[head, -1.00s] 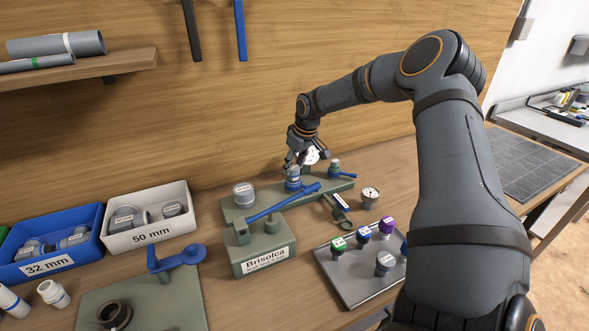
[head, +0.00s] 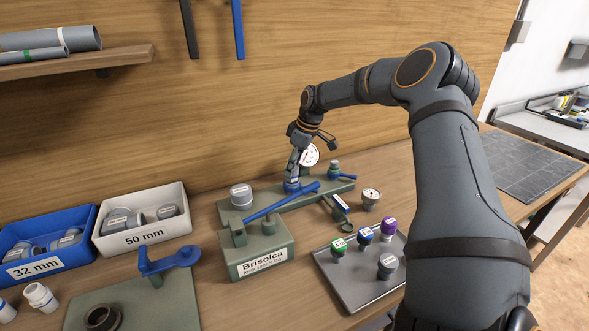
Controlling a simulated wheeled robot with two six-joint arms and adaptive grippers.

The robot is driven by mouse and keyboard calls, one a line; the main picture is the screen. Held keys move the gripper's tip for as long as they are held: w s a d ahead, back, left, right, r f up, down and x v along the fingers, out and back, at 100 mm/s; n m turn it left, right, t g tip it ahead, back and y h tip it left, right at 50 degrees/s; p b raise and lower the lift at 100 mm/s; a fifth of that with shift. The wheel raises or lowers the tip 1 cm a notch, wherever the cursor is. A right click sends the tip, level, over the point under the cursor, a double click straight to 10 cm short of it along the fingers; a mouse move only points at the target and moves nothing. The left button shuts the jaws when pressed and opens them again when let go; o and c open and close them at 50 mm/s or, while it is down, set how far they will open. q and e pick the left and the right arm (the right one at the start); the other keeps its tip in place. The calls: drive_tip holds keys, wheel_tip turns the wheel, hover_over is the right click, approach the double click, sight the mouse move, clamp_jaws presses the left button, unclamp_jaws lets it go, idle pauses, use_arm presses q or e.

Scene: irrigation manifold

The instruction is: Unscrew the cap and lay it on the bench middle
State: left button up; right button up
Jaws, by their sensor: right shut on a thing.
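The manifold (head: 335,190) is a long green block on the bench against the wooden back panel. My right gripper (head: 293,172) comes down over its middle port and is shut on a grey cap (head: 292,181) there. The fingers hide much of the cap, and a blue part shows at its base. I cannot tell whether the cap is still threaded on. Another grey cap (head: 241,195) stands on the manifold's left end. My left gripper is out of view.
A blue-handled lever tool (head: 268,209) lies across the green Brisolca block (head: 262,262). A grey tray (head: 345,290) holds several coloured-top caps. A gauge (head: 371,197) stands near the manifold. A 50 mm bin (head: 150,238) and a 32 mm bin (head: 45,270) are at left.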

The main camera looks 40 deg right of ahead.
drive_tip(key=shift+w+r, duration=0.1)
drive_tip(key=o, duration=1)
drive_tip(key=shift+w+a, duration=0.1)
drive_tip(key=o, duration=0.4)
drive_tip(key=shift+w+a, duration=0.25)
drive_tip(key=shift+c, duration=0.2)
drive_tip(key=shift+s+d, duration=0.1)
drive_tip(key=shift+s, duration=0.05)
drive_tip(key=shift+o, duration=1.2)
drive_tip(key=shift+d, duration=0.1)
wheel_tip(320, 180, up, 7)
drive_tip(key=p, duration=0.5)
drive_tip(key=shift+r+p, duration=0.2)
drive_tip(key=shift+p, duration=0.2)
drive_tip(key=shift+s, duration=0.1)
